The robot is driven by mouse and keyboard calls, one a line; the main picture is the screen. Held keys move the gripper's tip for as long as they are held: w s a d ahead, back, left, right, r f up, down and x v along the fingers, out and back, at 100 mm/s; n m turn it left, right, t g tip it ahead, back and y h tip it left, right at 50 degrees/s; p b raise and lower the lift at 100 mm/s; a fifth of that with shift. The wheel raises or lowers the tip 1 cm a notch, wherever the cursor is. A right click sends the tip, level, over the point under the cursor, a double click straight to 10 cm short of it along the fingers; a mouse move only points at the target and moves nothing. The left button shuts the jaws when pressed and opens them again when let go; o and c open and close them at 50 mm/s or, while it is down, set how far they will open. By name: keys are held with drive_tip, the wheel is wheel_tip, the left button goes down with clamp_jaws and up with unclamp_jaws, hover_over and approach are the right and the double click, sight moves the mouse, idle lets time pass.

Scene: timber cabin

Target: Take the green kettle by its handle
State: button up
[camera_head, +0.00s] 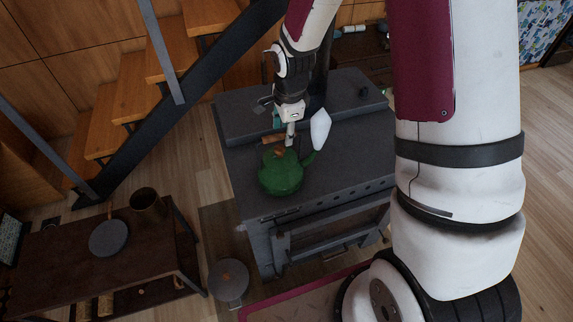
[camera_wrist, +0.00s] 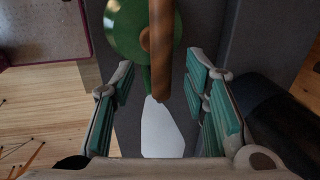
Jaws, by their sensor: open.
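The green kettle (camera_head: 282,176) stands on the dark stove top (camera_head: 345,160), its spout pointing right. My gripper (camera_head: 285,137) is just above it, pointing down at the handle. In the wrist view, the kettle's body (camera_wrist: 122,28) is at the top. Its brown bar handle (camera_wrist: 160,70) runs down between the two teal-padded fingers, with gaps on both sides. The fingers are open and hold nothing. Whether the handle lies fully at fingertip depth I cannot tell.
A white flat shape (camera_head: 320,129) shows by the spout. A low dark table (camera_head: 60,255) with a pot (camera_head: 146,203) and a round grey lid (camera_head: 109,238) is at left. Another grey disc (camera_head: 229,280) is below the stove. Wooden stairs (camera_head: 123,100) rise behind.

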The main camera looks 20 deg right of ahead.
drive_tip(key=shift+w+f, duration=0.15)
drive_tip(key=shift+f, duration=0.55)
drive_tip(key=shift+w+f, duration=0.15)
drive_tip(key=shift+f, duration=0.55)
clamp_jaws()
